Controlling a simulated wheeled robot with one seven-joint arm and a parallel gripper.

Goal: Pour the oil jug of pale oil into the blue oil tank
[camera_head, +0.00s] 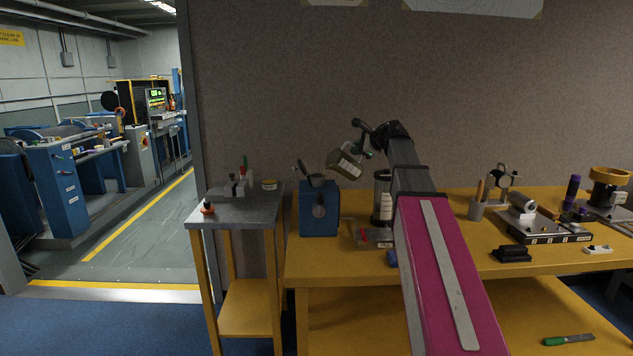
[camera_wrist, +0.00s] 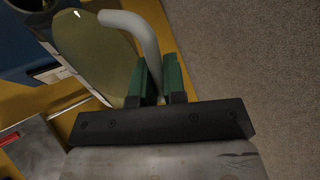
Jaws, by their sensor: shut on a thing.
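The oil jug (camera_head: 344,164) hangs tilted above and to the right of the blue oil tank (camera_head: 319,222). In the wrist view, the jug (camera_wrist: 92,52) is see-through with pale yellow-green oil and a grey handle (camera_wrist: 140,32). My gripper (camera_head: 365,137) is shut on this handle; its green fingers (camera_wrist: 156,82) press on both sides of it. The blue tank (camera_wrist: 22,45) shows at the upper left of the wrist view. A dark funnel-like opening (camera_head: 316,181) is on top of the tank. I cannot make out any stream of oil.
A dark cylinder (camera_head: 381,200) stands right of the tank, partly behind my arm. A small tray (camera_head: 367,241) with red items is in front. A grey side table (camera_head: 240,209) with small items stands left.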

